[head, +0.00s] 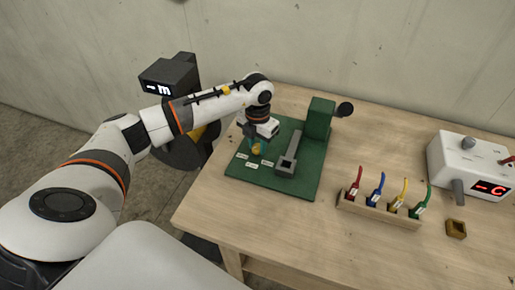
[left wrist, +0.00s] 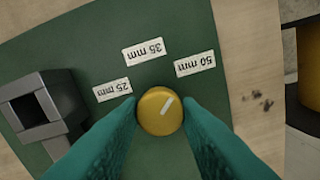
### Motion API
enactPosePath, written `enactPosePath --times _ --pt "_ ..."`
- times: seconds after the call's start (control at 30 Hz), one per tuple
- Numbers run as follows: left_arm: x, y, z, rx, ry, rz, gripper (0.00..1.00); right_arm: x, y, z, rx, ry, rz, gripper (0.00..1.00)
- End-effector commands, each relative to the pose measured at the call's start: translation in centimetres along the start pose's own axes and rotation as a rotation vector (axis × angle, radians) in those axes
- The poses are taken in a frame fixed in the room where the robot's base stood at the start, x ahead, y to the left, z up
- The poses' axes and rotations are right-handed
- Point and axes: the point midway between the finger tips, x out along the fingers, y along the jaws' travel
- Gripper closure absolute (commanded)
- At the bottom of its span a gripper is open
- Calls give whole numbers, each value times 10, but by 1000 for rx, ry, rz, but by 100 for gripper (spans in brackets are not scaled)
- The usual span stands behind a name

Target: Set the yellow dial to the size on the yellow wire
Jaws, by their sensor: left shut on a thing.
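The yellow dial (left wrist: 160,111) sits on a green plate (left wrist: 80,45) and shows small in the head view (head: 257,150). My left gripper (head: 254,146) is over it, with its teal fingers on either side, shut on it in the left wrist view (left wrist: 158,117). The dial's white mark points up and right, towards the 50 mm label (left wrist: 195,64). The 35 mm label (left wrist: 142,51) and 25 mm label (left wrist: 113,89) lie left of that. The yellow wire (head: 398,196) stands in a wooden rack; its tag is too small to read. My right gripper is not in view.
The wooden rack (head: 380,213) also holds red, blue and green wires. A grey block-like tool (head: 288,155) stands beside the dial. A white box (head: 470,165) with a red display and a small brown block (head: 456,229) are at right. A dark machine (head: 170,80) stands behind my left arm.

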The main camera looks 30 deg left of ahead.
Motion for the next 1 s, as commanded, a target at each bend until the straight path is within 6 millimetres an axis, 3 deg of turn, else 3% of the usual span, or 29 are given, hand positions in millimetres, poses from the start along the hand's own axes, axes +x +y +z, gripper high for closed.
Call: enactPosePath --times 0.4,0.97,1.0 --pt "1 0 0 203 2 -2 92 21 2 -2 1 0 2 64" --pt "-1 0 0 237 2 -1 92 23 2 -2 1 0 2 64" --pt "-1 0 0 237 2 -1 68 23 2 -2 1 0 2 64"
